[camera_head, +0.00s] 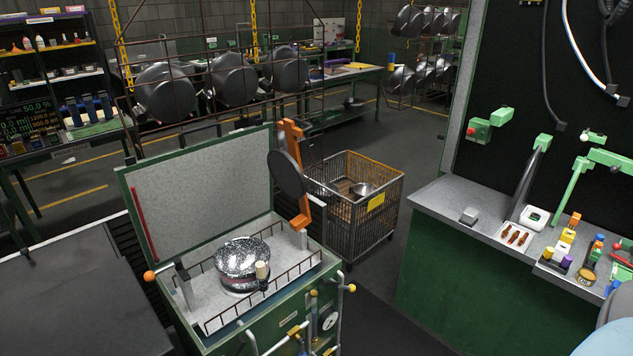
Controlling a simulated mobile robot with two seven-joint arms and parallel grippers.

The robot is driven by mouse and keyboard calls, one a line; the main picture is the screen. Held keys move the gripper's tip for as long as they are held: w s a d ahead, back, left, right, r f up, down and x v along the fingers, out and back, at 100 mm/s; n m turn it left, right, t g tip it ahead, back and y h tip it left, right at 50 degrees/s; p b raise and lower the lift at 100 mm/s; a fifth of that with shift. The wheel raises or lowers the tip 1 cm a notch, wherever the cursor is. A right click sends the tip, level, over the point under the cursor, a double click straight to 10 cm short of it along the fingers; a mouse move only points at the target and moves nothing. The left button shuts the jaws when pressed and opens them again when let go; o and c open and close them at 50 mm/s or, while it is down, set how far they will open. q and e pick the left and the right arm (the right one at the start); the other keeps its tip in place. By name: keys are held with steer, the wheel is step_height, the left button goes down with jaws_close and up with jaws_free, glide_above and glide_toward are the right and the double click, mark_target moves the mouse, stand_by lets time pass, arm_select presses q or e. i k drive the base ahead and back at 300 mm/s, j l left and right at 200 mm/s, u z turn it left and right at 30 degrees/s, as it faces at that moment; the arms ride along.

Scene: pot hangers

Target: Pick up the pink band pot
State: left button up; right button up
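A shiny, speckled silver pot (238,258) sits inside an open green machine box, on its pale floor behind a low wire rail. A dull pinkish band seems to run around its lower side, but it is small and hard to make out. Neither of my grippers shows in this view, and nothing is holding the pot. A pale blue rounded shape at the bottom right corner may be part of my arm.
The green box's lid (200,185) stands open behind the pot. An orange arm with a dark disc (287,174) rises at its right rear. A wire cart (350,215) stands behind. A cluttered green workbench (445,205) is at right, with dark floor between.

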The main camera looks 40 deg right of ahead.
mark_target(235, 261)
steer(key=k+l+u, duration=0.1)
steer(key=k+l, duration=0.15)
steer(key=l, duration=0.2)
steer(key=k+l+u, duration=0.1)
steer(key=k+l, duration=0.2)
steer(key=l, duration=0.15)
steer(key=k+l+u, duration=0.1)
steer(key=l, duration=0.4)
steer(key=k+l+u, duration=0.1)
steer(key=l, duration=0.45)
steer(key=l+u, duration=0.1)
steer(key=l, duration=0.45)
steer(key=i+l, duration=0.1)
steer(key=l, duration=0.45)
steer(key=i+l, duration=0.15)
steer(key=l, duration=0.2)
steer(key=i+l+u, duration=0.1)
steer(key=l, duration=0.25)
steer(key=i+l, duration=0.15)
steer(key=l, duration=0.2)
steer(key=i+l+u, duration=0.1)
steer(key=l, duration=0.3)
